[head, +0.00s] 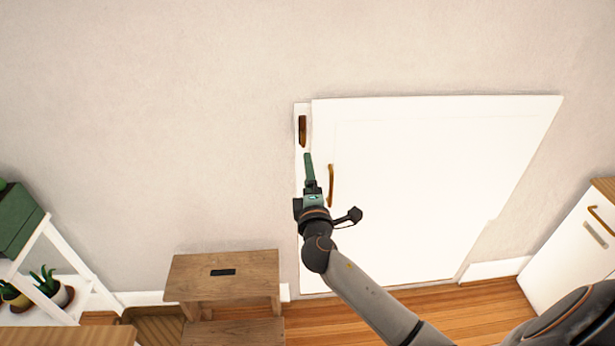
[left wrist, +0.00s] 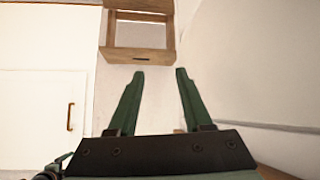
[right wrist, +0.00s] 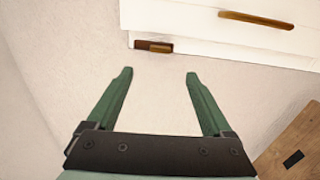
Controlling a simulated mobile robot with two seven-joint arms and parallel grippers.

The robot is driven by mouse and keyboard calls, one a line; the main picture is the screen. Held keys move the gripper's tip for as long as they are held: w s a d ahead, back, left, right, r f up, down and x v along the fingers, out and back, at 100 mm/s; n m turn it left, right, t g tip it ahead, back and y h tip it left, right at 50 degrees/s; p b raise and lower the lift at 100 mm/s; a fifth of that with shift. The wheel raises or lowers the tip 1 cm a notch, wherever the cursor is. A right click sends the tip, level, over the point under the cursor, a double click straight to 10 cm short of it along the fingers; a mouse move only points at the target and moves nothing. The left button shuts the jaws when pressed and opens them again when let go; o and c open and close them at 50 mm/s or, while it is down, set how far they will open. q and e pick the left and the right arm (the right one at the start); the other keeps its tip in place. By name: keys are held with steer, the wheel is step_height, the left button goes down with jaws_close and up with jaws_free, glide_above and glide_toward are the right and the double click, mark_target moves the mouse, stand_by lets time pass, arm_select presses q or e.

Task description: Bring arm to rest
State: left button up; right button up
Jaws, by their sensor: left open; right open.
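My right arm reaches up from the lower right in the head view, and its green gripper (head: 309,172) is in front of the left edge of a white door (head: 430,190). In the right wrist view my right gripper (right wrist: 158,75) is open, with nothing between its fingers. My left gripper (left wrist: 160,74) is open and empty in the left wrist view; my left arm is not in the head view. The door's brass handle (head: 331,185) is just right of my right gripper. A brown wooden catch (head: 302,131) is above the gripper on the door frame.
A wooden step stool (head: 222,278) stands by the wall, lower left of the door. A white plant shelf (head: 47,262) with potted plants is at the far left. A white cabinet (head: 575,240) stands at the right. Bare wall fills the upper left.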

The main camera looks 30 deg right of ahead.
stand_by(0.5)
steer(key=s+a+f+m+g+y, duration=0.2)
steer(key=s+a+f+m+y, duration=0.1)
steer(key=s+f, duration=0.6)
steer(key=s+a+f+m+g+y, duration=0.3)
steer(key=s+a+f, duration=0.3)
steer(key=s+f, duration=0.3)
step_height(320, 180, down, 4)
steer(key=shift+s+a+r+m+g+y, duration=0.2)
steer(key=shift+a+m+g+y, duration=0.1)
steer(key=shift+y, duration=0.4)
steer(key=s+a+f+m, duration=0.1)
steer(key=s, duration=0.2)
steer(key=s+a+f+m+g+y, duration=0.1)
steer(key=s+m, duration=0.1)
steer(key=s, duration=0.1)
steer(key=s+a+f+m+y, duration=0.1)
steer(key=s, duration=0.2)
steer(key=shift+s+a+m+g, duration=0.2)
steer(key=shift+a+m+g, duration=0.1)
steer(key=shift+a+m, duration=0.1)
steer(key=shift+c, duration=0.2)
